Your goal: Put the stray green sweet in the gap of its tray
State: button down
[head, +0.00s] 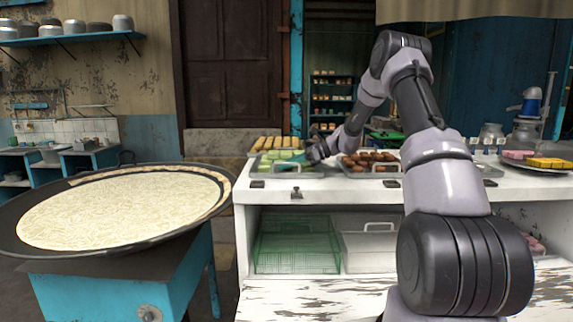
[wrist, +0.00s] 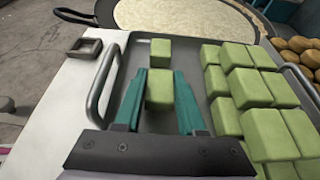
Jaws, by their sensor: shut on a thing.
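My gripper (wrist: 160,80) has teal fingers, shut on a green sweet (wrist: 159,97) in the wrist view. The held sweet is over the left part of the green sweets' metal tray (wrist: 188,60); I cannot tell whether it touches the tray floor. Another single green sweet (wrist: 160,51) sits just beyond the fingertips, apart from the block of green sweets (wrist: 262,100) on the right. Bare tray shows between them. In the head view my gripper (head: 315,150) is at the right side of the green sweets' tray (head: 285,174), and the held sweet cannot be made out.
The tray's left handle (wrist: 103,88) rises beside my left finger. A small square metal dish (wrist: 84,47) stands left of the tray. A tray of brown sweets (head: 370,160) is close right of my gripper. A large round pan (head: 120,210) stands left of the counter.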

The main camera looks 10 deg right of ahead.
jog(key=shift+f, duration=0.3)
jog(key=c, duration=0.5)
grip_release()
jog(key=shift+s+f, duration=0.1)
